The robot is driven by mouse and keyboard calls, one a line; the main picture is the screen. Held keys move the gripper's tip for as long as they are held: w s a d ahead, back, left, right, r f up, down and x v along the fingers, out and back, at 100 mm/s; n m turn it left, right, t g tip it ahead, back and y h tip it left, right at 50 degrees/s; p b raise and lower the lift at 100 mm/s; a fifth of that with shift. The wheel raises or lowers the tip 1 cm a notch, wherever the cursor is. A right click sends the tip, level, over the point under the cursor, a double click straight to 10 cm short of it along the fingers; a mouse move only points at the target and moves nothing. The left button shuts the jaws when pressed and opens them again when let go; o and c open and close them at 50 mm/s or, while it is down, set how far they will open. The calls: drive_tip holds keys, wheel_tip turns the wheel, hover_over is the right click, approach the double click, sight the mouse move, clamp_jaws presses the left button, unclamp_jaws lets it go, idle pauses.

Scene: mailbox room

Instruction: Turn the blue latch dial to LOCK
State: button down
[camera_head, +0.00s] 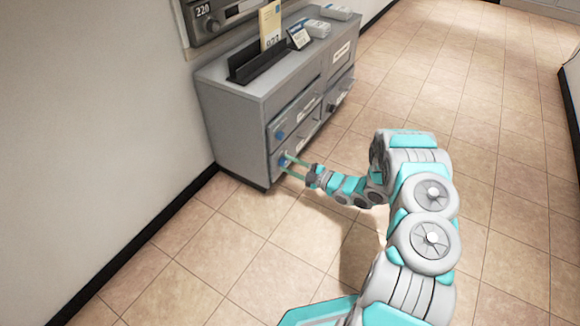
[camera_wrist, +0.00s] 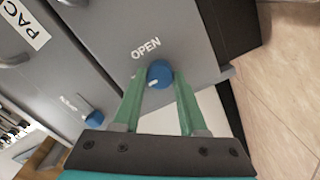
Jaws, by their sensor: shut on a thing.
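A blue latch dial (camera_wrist: 158,76) with a white pointer mark sits on a grey cabinet door in the wrist view. The word OPEN (camera_wrist: 146,48) is printed beside it; I see no LOCK lettering, and the fingers and palm cover part of the door around the dial. My gripper (camera_wrist: 160,82) has its two green fingers on either side of the dial, shut on it. In the head view my gripper (camera_head: 290,164) reaches the low front door of the grey cabinet (camera_head: 228,128), where the dial (camera_head: 283,159) shows small between the fingertips.
A second blue dial (camera_wrist: 94,118) is on the neighbouring door; it also shows in the head view (camera_head: 280,135). A wall (camera_head: 90,120) is at the left. The tiled floor (camera_head: 450,70) at right is clear.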

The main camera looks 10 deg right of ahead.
drive_tip(key=shift+n, duration=0.3)
drive_tip(key=shift+c, duration=2.2)
unclamp_jaws()
drive_tip(key=v, duration=0.7)
drive_tip(key=shift+s+d, duration=0.3)
